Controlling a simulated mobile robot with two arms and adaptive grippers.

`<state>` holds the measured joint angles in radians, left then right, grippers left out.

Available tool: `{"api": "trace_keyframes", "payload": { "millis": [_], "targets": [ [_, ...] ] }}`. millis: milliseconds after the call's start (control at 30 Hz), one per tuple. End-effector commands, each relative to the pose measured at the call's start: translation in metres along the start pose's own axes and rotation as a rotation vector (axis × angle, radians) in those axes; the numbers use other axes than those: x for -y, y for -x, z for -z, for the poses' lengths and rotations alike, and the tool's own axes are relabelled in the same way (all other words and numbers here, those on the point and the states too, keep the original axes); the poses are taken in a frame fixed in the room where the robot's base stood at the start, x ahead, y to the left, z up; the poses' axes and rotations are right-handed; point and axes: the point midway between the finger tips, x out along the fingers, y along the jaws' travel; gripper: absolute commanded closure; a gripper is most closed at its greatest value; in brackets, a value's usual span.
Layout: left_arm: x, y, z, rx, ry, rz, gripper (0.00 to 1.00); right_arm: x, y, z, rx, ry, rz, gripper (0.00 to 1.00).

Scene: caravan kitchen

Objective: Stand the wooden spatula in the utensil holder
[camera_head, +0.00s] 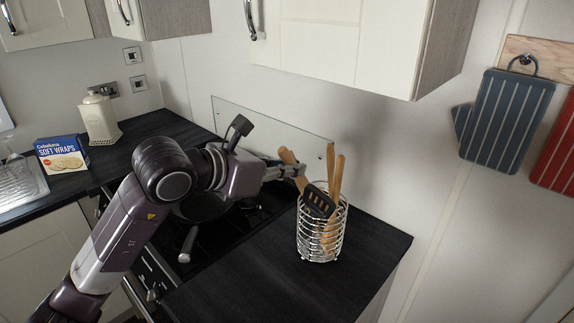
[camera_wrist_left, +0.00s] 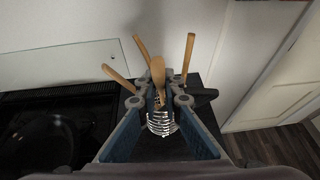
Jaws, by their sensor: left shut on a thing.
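My left gripper (camera_head: 298,172) is at the top of the wire utensil holder (camera_head: 319,254), on its left side. In the left wrist view my gripper (camera_wrist_left: 160,100) is shut on the wooden spatula (camera_wrist_left: 158,72), which stands roughly upright between the fingertips. The coils of the holder (camera_wrist_left: 161,124) show just below it. I cannot tell how far its lower end reaches into the holder. Other wooden handles (camera_head: 332,158) and a black slotted turner (camera_head: 318,201) lean in the holder. My right gripper is not in view.
The holder stands on the dark worktop (camera_head: 265,275), which is clear in front. A hob with a pan (camera_head: 203,207) lies to the left, its handle pointing forward. A glass splashback (camera_head: 250,119) stands behind. Wall cupboards (camera_head: 365,45) hang above.

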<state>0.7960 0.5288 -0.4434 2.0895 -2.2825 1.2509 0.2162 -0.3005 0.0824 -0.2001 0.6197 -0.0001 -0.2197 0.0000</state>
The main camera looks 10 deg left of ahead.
Motion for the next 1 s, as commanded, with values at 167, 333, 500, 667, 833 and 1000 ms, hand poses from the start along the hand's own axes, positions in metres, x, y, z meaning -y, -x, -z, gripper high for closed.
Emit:
{"api": "trace_keyframes", "payload": {
  "millis": [167,333,500,667,833,1000],
  "targets": [
    [0.0,-0.012,0.011,-0.001,0.0,0.0,1.0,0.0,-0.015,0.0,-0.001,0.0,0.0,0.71],
    [-0.001,-0.021,0.017,-0.002,0.0,-0.001,1.0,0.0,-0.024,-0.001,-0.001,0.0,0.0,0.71],
    [0.0,-0.028,0.023,-0.008,0.002,0.0,1.0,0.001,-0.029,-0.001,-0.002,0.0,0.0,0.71],
    [0.0,-0.031,0.027,-0.015,0.003,0.001,1.0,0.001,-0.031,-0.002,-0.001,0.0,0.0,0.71],
    [0.0,-0.032,0.028,-0.017,0.005,0.002,1.0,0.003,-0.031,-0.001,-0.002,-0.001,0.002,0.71],
    [0.0,-0.032,0.028,-0.018,0.005,0.001,0.89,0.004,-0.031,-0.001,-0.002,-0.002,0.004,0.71]
  ]
}}
